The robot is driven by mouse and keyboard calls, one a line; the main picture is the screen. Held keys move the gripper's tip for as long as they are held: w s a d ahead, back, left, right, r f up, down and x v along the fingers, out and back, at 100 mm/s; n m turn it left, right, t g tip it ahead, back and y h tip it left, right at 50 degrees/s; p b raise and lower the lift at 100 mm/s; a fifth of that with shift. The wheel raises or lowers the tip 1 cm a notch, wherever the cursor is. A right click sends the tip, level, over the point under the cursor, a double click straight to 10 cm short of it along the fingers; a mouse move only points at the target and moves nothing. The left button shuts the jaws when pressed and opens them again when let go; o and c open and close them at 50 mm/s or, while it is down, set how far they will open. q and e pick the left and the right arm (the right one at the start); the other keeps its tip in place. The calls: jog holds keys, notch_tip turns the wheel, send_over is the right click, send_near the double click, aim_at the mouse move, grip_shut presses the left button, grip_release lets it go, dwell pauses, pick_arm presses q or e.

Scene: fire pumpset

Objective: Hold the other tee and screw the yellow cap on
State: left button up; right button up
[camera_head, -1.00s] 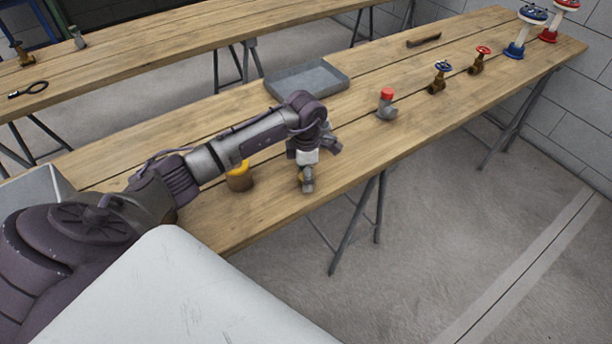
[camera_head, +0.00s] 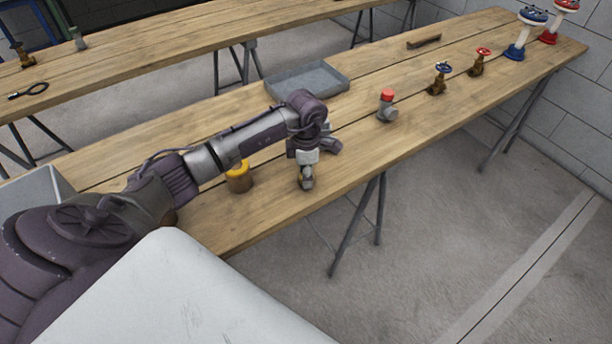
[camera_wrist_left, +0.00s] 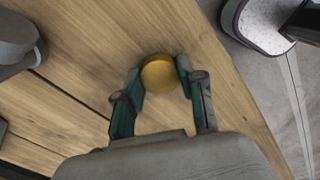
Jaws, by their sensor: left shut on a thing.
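My left gripper (camera_head: 306,184) points down over the near edge of the long wooden bench. The head view mostly hides the cap behind the fingers. I cannot tell whether the cap touches the bench or a tee. A grey tee with a red cap (camera_head: 387,105) stands farther right on the bench, apart from the gripper. I cannot make out another tee clearly. My right gripper is not in view.
A brown pot with a yellow top (camera_head: 239,177) stands just left of the gripper. A grey tray (camera_head: 308,79) lies behind my arm. Valves with blue (camera_head: 439,77) and red (camera_head: 480,62) handwheels stand farther right. The bench (camera_head: 350,170) is bare just right of the gripper.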

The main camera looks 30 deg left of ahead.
pick_arm(q)
jog(key=shift+r, duration=0.5)
notch_tip(320, 180, up, 3)
jog(key=shift+w+d+f+b, duration=0.1)
jog(key=shift+w+d+b, duration=0.05)
jog(key=shift+b, duration=0.4)
jog(key=w+d+r+b, duration=0.2)
jog(key=d+r, duration=0.4)
jog(key=d, duration=0.4)
jog(key=shift+w+d+r, duration=0.35)
jog(key=shift+w+r, duration=0.05)
jog(key=shift+w, duration=0.45)
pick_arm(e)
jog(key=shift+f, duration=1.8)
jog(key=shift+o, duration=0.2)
